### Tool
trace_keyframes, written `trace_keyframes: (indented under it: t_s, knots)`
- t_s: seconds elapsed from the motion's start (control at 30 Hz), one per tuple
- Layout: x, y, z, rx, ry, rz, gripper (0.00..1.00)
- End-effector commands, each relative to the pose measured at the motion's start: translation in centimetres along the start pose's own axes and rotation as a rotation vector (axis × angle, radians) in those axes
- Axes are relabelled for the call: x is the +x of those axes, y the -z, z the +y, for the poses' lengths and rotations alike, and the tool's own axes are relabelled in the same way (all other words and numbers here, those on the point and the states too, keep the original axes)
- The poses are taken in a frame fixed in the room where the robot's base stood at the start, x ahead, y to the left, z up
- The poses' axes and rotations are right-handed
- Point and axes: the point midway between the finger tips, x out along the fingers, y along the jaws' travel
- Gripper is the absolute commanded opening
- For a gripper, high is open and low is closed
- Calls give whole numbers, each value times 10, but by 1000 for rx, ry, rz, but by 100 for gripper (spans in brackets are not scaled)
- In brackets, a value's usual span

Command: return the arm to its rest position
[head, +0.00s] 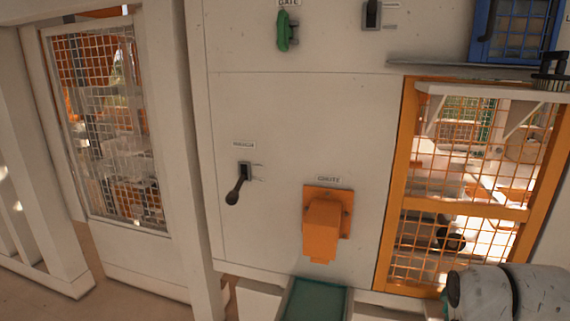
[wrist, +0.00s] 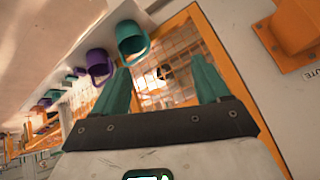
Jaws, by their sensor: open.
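My gripper (wrist: 161,92) shows in the wrist view, its two teal fingers apart with nothing between them. Behind the fingers is an orange-framed mesh window. In the head view, grey-white rounded links of my arm (head: 500,292) show at the bottom right corner, in front of the lower edge of the orange mesh window (head: 410,197). The gripper itself is outside the head view.
The pale wall panel holds an orange chute (head: 323,228), a black lever (head: 238,184) and a green gate handle (head: 285,32). A green-bottomed tray (head: 315,300) lies below the chute. Teal (wrist: 131,38) and purple (wrist: 99,64) mugs show in the wrist view.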

Motion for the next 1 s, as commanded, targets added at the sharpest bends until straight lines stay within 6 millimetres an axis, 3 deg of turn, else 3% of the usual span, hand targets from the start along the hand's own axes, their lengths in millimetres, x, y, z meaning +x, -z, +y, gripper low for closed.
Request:
trace_keyframes:
  t_s: [0.03,0.3,0.6,0.8,1.0]
  knots:
    - [10,-29,14,-43,-19,-38,75]
    - [30,-166,80,-276,-63,-232,75]
    - [6,-306,153,-506,-59,-464,75]
    - [-19,-361,182,-598,-39,-568,75]
    - [-27,-375,190,-623,-31,-597,75]
